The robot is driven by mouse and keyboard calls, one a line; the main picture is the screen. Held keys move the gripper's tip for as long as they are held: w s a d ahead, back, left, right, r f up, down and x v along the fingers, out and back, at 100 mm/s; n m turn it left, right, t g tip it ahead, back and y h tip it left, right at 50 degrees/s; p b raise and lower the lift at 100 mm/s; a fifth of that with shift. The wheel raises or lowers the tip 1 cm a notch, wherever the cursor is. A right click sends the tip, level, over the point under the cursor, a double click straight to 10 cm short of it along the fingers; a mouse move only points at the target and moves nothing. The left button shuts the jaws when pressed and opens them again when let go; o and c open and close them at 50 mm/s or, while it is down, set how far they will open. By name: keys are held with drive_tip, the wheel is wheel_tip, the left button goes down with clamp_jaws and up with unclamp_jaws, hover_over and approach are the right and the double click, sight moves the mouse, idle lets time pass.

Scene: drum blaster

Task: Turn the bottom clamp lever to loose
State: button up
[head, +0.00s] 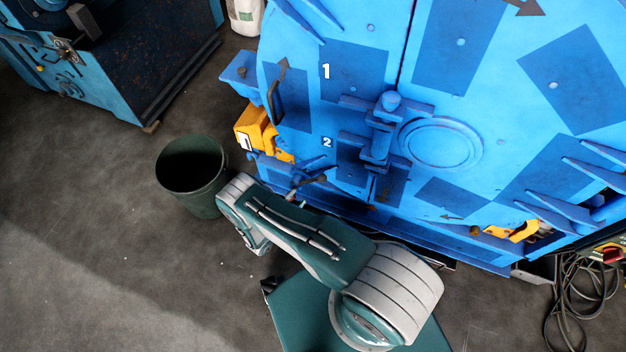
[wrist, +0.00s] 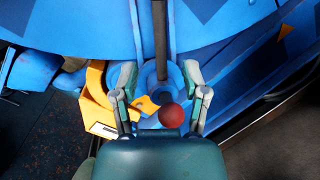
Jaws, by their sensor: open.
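The bottom clamp lever shows in the wrist view as a dark bar (wrist: 160,38) running down from the top edge to a round blue pivot. A red ball knob (wrist: 171,115) shows below it, between my fingers and near the palm. I cannot tell how the knob joins the bar. My gripper (wrist: 160,80) is open, with one finger on each side of the pivot, and I see no clear contact. In the head view my arm reaches to the lower left of the blue drum blaster door (head: 345,60); my fingers are mostly hidden there. A small dark rod (head: 306,185) shows just beyond my arm.
A yellow bracket (wrist: 95,85) stands close to the left finger; a yellow block (head: 256,130) shows at the door's left edge. A dark green bin (head: 205,200) stands left of my arm. Cables (head: 575,290) lie at the right.

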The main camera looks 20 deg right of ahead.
sight(313, 180)
drive_tip(key=x, duration=0.9)
drive_tip(key=shift+d, duration=0.1)
clamp_jaws()
